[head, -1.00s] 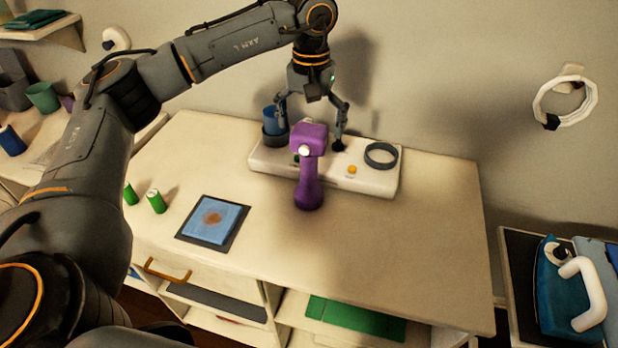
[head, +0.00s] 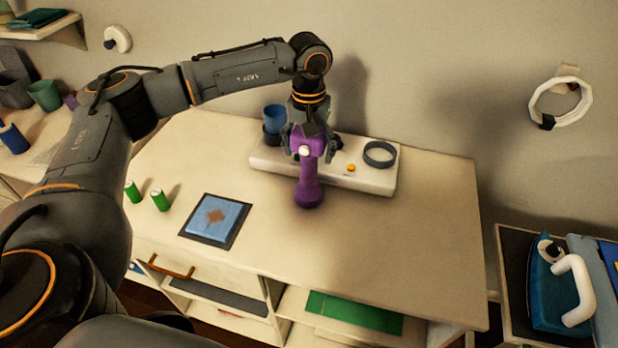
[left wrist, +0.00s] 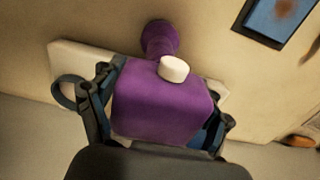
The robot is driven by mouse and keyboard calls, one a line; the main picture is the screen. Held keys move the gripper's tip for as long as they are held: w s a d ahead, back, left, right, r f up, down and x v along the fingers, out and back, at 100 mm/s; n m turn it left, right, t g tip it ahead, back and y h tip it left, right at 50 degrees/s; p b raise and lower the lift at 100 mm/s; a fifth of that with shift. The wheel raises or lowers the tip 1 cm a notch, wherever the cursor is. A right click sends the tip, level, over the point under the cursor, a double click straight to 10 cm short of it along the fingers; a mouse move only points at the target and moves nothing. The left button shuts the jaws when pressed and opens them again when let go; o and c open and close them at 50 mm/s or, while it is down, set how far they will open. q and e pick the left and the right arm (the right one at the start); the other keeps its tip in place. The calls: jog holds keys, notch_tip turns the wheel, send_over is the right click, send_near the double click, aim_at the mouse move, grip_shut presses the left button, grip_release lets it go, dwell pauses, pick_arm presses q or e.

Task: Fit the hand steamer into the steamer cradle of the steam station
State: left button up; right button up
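The purple hand steamer (head: 309,190) stands upright at the front edge of the white steam station (head: 345,177), its boxy head up and a white knob facing front. My left gripper (head: 308,150) is over the head, a finger against each side. In the left wrist view the purple head (left wrist: 160,103) fills the space between the fingers (left wrist: 162,112). The station carries a dark open ring (head: 380,154) at its right, which looks like the cradle and is empty. A yellow button (head: 351,168) sits left of the ring. My right gripper is not in view.
A blue cup-like tank (head: 275,119) sits in a dark holder at the station's left. Two green cylinders (head: 160,200) and a framed blue stained cloth (head: 215,219) lie on the left of the tabletop. The right tabletop (head: 430,220) is clear. A teal iron (head: 552,290) is at far right.

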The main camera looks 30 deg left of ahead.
pick_arm(q)
jog(key=c, duration=1.3)
jog(key=shift+o, duration=0.2)
jog(key=shift+r, duration=0.2)
jog(key=shift+w+r+b, duration=0.1)
jog(key=shift+r+b, duration=0.6)
jog(key=shift+r, duration=0.25)
jog(key=s+d+r+b, duration=0.2)
jog(key=s+d+r, duration=0.1)
jog(key=s+r, duration=0.25)
jog(key=s+d+r+b, duration=0.2)
jog(key=s+d+r, duration=0.25)
jog(key=s, duration=0.25)
jog(key=s+d+f+m, duration=0.2)
jog(key=s+f, duration=0.1)
jog(key=f, duration=0.7)
jog(key=shift+d+m, duration=0.15)
jog(key=shift+m, duration=0.15)
jog(key=shift+w+r, duration=0.1)
